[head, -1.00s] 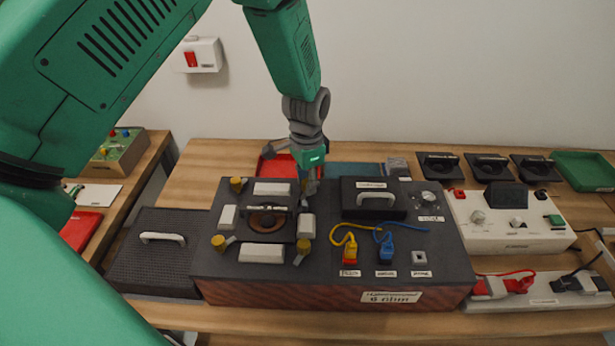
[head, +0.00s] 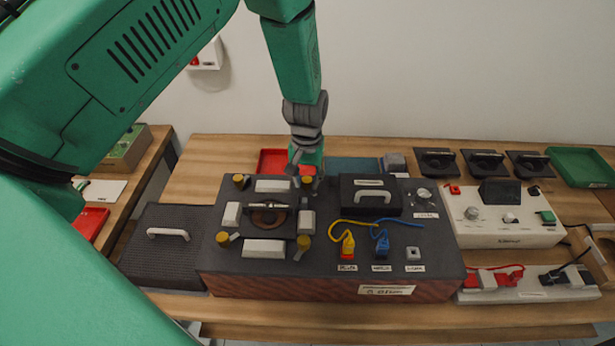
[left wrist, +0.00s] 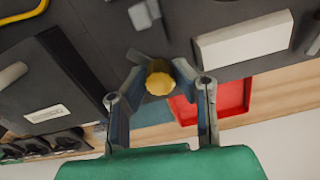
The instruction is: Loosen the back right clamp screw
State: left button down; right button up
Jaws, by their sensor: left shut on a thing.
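The back right clamp screw has a yellow knob (left wrist: 159,80), seen between the fingers of my left gripper (left wrist: 160,84) in the left wrist view. The gripper is shut on this knob. Other yellow clamp screws show at the back left (head: 240,181), front left (head: 223,239) and front right (head: 303,243). They surround a dark round part (head: 268,217) between white blocks. My right gripper is not in view.
The clamps sit on a dark-topped box (head: 330,285). A black block with a handle (head: 370,196) stands close right of the gripper. Yellow and blue cables (head: 365,224) lie in front of it. A red tray (head: 272,160) is behind.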

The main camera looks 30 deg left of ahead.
aim_at(308, 178)
pick_arm(q)
jog(key=n, duration=0.2)
jog(key=n+p, duration=0.1)
jog(key=n, duration=0.2)
jog(key=shift+w+r, duration=0.15)
jog(key=shift+w, duration=0.05)
jog(key=shift+n, duration=0.3)
jog(key=c, duration=1.4)
grip_release()
jog(key=shift+o, duration=0.4)
notch_tip(308, 178, up, 12)
